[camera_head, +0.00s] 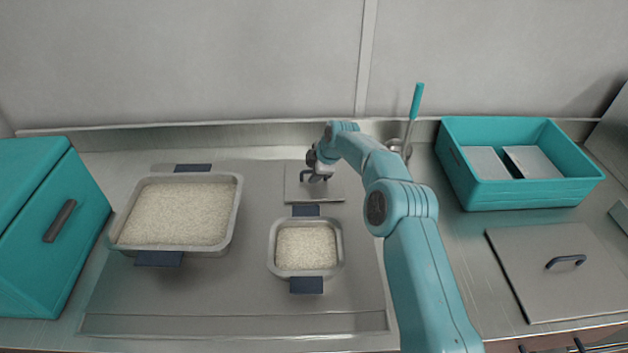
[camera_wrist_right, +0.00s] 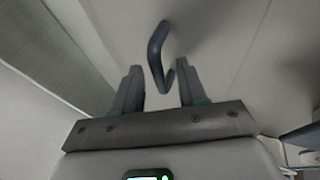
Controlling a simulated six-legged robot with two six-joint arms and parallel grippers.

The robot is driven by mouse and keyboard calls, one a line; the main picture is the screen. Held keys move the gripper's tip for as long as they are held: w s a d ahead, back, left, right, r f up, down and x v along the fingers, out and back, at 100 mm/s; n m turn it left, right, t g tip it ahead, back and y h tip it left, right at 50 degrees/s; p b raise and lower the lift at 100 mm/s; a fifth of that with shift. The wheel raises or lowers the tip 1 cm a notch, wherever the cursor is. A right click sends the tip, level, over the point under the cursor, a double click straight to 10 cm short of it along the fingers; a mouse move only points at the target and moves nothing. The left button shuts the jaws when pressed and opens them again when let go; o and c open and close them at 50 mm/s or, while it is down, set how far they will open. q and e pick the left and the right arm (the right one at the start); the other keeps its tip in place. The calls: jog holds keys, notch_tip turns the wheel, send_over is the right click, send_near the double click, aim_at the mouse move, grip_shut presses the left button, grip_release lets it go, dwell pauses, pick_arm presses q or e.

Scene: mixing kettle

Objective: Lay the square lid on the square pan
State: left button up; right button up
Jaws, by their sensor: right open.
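The square lid (camera_head: 330,193) is a small flat grey plate with a dark bar handle. It lies just behind the square pan, near the back of the work surface. The square pan (camera_head: 339,247) is small and metal, holds pale grains, and has dark grips front and back; its top is uncovered. My right gripper (camera_head: 316,175) is over the lid, at its handle. In the right wrist view the gripper (camera_wrist_right: 160,88) is open, and the dark handle (camera_wrist_right: 157,48) shows between and just beyond the fingertips, with no clear contact. My left gripper is out of view.
A larger pan (camera_head: 238,205) of grains stands to the left, beside a teal box (camera_head: 50,215). At right are a teal crate (camera_head: 525,193) with flat grey pieces and a large lid (camera_head: 530,285). A teal-handled utensil (camera_head: 416,102) stands at the back.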

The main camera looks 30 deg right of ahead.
jog(key=shift+f, duration=0.1)
grip_shut()
jog(key=shift+r+p, duration=1.35)
jog(key=shift+r, duration=1.25)
jog(key=shift+d, duration=0.1)
jog(key=shift+w, duration=0.1)
jog(key=shift+r, duration=0.1)
